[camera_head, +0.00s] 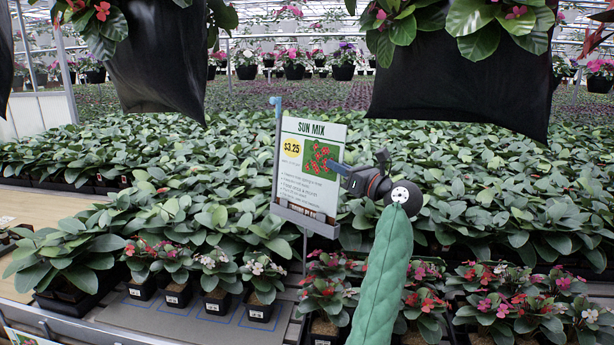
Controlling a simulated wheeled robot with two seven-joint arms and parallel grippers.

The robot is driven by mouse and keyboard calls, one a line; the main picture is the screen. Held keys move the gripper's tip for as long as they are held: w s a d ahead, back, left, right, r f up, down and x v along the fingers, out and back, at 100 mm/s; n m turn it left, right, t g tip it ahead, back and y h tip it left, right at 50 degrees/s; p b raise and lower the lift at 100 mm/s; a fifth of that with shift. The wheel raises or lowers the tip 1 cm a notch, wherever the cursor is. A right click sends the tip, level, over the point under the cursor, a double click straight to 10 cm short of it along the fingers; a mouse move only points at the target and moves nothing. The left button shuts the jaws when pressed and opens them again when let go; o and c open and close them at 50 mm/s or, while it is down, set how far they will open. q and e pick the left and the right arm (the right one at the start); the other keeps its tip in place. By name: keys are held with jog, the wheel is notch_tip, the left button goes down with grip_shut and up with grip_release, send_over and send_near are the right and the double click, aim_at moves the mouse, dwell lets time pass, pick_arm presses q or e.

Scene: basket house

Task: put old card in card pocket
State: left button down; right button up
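A white card (310,180) headed "SUN MIX", with a yellow $3.25 spot and a picture of red flowers, stands upright in a grey sign holder (302,221) on a thin post. The holder has a narrow trough along the card's lower edge and a blue hook at the top left. I cannot make out a separate card pocket.
Potted flowers (257,290) stand in rows on the bench in front, with leafy plants close behind the sign. Large hanging planters (460,90) fill the top. Part of another printed card (20,338) shows at the bottom left.

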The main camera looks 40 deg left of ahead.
aim_at(344, 145)
pick_arm(q)
jog(key=shift+w+r+p, duration=0.25)
jog(key=shift+r+p, duration=0.2)
jog(key=shift+r, duration=1.1)
jog(key=shift+w+r+p, duration=0.2)
jog(key=shift+r+p, duration=0.2)
jog(key=shift+r, duration=1.15)
jog(key=shift+s, duration=0.1)
jog(key=s+r, duration=0.1)
jog(key=s, duration=0.5)
jog(key=shift+s, duration=0.35)
jog(key=shift+d, duration=0.1)
